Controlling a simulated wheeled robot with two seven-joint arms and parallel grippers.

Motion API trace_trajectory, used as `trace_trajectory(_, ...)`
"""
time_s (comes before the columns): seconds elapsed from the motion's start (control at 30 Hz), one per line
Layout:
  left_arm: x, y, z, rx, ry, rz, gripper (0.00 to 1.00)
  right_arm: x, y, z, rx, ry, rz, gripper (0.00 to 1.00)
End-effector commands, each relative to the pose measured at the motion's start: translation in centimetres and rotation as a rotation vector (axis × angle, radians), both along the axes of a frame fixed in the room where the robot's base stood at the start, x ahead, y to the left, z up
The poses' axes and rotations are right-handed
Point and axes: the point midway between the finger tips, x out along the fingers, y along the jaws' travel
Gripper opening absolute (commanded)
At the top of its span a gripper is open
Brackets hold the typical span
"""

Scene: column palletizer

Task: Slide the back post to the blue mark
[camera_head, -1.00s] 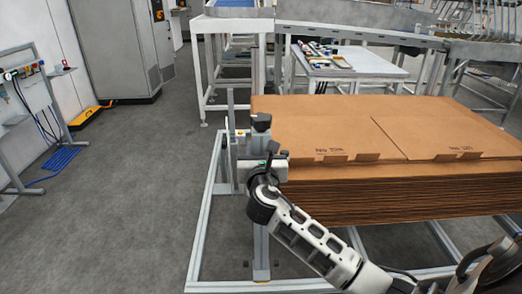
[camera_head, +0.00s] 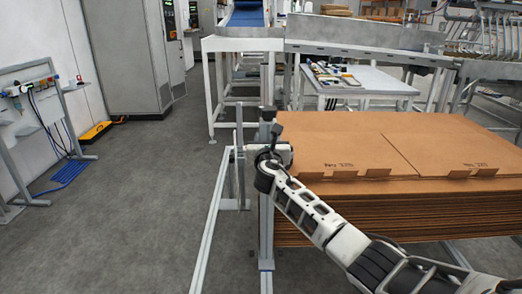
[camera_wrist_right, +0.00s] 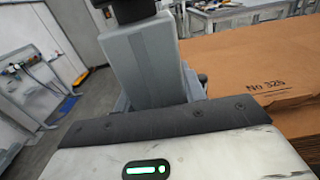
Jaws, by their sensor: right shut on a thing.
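An upright grey post (camera_head: 266,225) with a black cap (camera_head: 267,112) stands at the left side of the cardboard stack, its foot low in the head view. I take it as the back post. It fills the upper middle of the right wrist view (camera_wrist_right: 148,65), upright and close. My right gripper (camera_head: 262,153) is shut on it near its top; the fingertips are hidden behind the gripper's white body. I cannot make out the blue mark in either view. My left gripper is not in view.
A stack of brown cardboard sheets (camera_head: 350,215) is close right of the post. A shorter grey upright (camera_head: 240,165) stands just left. A frame rail (camera_head: 211,225) runs along the left. A white table (camera_head: 360,80) is behind.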

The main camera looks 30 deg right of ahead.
Motion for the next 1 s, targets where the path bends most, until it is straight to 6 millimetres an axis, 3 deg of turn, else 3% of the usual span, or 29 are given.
trace_trajectory(0.3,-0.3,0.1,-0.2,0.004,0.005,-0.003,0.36,0.0,-0.6,0.2,0.002,-0.004,-0.001,0.00)
trace_trajectory(0.33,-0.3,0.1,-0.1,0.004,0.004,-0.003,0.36,0.0,-0.6,0.3,0.002,-0.004,-0.001,0.46)
trace_trajectory(0.4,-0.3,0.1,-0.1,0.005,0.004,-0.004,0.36,0.0,-0.6,0.3,0.002,-0.004,-0.001,0.63)
trace_trajectory(0.77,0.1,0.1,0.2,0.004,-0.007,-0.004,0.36,-0.4,-0.4,0.1,0.001,-0.002,-0.003,0.63)
trace_trajectory(1.0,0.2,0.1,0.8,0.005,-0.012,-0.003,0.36,-3.4,1.1,0.1,0.001,-0.002,0.000,0.63)
